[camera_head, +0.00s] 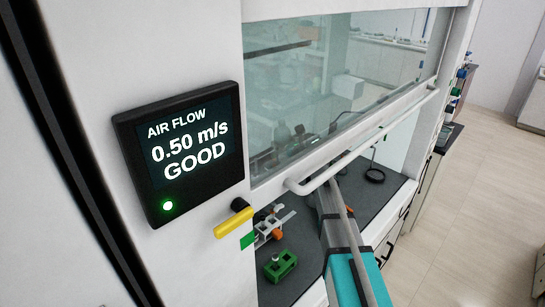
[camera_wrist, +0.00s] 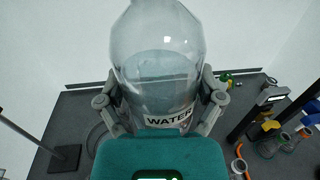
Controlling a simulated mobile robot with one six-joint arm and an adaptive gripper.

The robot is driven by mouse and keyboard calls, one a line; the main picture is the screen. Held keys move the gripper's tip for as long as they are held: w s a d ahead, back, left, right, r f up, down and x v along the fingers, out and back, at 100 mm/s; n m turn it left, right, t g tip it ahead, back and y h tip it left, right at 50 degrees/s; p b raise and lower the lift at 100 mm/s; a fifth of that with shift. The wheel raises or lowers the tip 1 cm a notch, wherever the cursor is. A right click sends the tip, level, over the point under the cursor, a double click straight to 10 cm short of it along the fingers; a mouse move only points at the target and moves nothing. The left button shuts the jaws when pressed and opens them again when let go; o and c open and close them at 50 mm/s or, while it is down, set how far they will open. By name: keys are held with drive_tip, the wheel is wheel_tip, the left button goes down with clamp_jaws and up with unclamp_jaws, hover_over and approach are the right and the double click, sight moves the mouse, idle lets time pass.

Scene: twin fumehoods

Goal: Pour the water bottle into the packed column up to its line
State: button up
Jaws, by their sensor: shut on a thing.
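The water bottle (camera_wrist: 157,35) is clear, with a white WATER label (camera_wrist: 168,119) and bluish water in its lower part. It fills the middle of the wrist view. My gripper (camera_wrist: 160,78) is shut on it, with one grey finger on each side. In the head view my arm reaches under the raised sash into the fumehood; I cannot make out the gripper or bottle clearly there behind the glass. I cannot identify the packed column or its line in either view.
A dark stand base (camera_wrist: 65,158) with a thin rod is at the wrist view's left. At its right are a black device with a lit screen (camera_wrist: 272,96) and coloured clamps. The sash handle (camera_head: 365,140) crosses above my arm. A green block (camera_head: 281,265) sits on the hood floor.

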drive_tip(key=shift+r, duration=0.15)
wheel_tip(320, 180, up, 3)
drive_tip(key=m+p, duration=0.1)
drive_tip(key=p, duration=0.2)
drive_tip(key=shift+f, duration=0.2)
idle(0.4)
